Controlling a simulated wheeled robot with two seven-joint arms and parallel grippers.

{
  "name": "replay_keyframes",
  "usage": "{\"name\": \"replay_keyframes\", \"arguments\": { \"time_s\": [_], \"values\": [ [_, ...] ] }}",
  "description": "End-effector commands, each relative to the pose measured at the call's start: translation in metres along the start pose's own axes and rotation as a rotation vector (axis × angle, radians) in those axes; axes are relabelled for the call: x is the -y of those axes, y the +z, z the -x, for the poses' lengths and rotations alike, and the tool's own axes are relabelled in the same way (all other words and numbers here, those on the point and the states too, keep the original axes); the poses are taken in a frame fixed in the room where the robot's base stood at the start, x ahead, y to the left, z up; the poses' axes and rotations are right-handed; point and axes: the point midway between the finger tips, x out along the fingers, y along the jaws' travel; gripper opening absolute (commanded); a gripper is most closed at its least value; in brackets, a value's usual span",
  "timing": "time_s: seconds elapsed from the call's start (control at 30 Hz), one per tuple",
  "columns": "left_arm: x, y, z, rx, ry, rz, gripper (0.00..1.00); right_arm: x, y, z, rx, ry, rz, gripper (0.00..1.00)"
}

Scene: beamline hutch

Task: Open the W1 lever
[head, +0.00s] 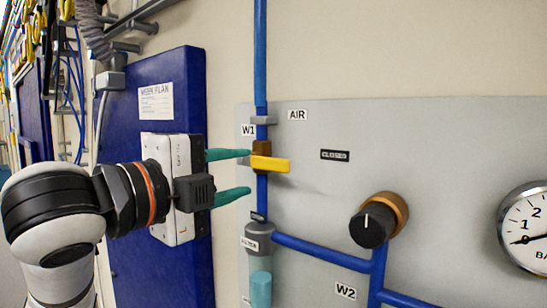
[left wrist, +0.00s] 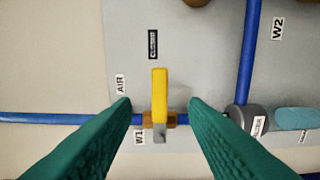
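The W1 lever (head: 270,164) is a yellow handle on a brass valve body (head: 262,148) in the vertical blue pipe. It sticks out to the right, across the pipe, towards a black CLOSED label (head: 335,155). My left gripper (head: 242,172) is open, its teal fingers pointing at the valve from the left. In the left wrist view the yellow lever (left wrist: 160,95) lies between the two green fingertips (left wrist: 161,104), with a gap on each side. I cannot tell the remaining depth. My right gripper is in neither view.
The grey panel also carries a black knob (head: 372,225) on a brass base, a pressure gauge (head: 527,232) and a grey filter fitting (head: 259,238) below the lever. A blue board (head: 129,112) with a paper sheet stands behind my left arm.

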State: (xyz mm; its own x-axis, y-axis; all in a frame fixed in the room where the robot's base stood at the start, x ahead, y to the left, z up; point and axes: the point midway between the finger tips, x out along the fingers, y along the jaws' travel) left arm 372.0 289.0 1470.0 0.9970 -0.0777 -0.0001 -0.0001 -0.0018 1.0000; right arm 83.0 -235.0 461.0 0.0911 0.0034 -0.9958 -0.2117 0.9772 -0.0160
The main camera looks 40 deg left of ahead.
Motion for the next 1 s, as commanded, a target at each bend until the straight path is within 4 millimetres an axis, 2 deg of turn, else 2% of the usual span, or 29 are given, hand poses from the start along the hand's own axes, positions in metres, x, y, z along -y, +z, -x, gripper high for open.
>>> {"name": "replay_keyframes", "arguments": {
  "time_s": [0.03,0.2,0.4,0.57,0.83,1.0],
  "values": [
    [-0.003,0.001,-0.013,0.004,-0.008,0.005,0.4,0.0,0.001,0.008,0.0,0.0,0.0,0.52],
    [-0.002,0.0,-0.048,0.004,-0.004,0.006,0.4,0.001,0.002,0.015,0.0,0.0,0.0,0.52],
    [-0.001,0.0,-0.076,0.003,-0.002,0.004,0.4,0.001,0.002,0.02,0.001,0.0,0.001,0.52],
    [-0.001,0.0,-0.085,0.001,0.0,0.003,0.4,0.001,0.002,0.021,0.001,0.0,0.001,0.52],
    [0.0,0.0,-0.086,0.001,0.001,0.002,0.4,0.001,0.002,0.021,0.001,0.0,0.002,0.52],
    [0.0,0.0,-0.086,0.001,0.001,0.002,0.14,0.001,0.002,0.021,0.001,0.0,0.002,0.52]
  ]
}}
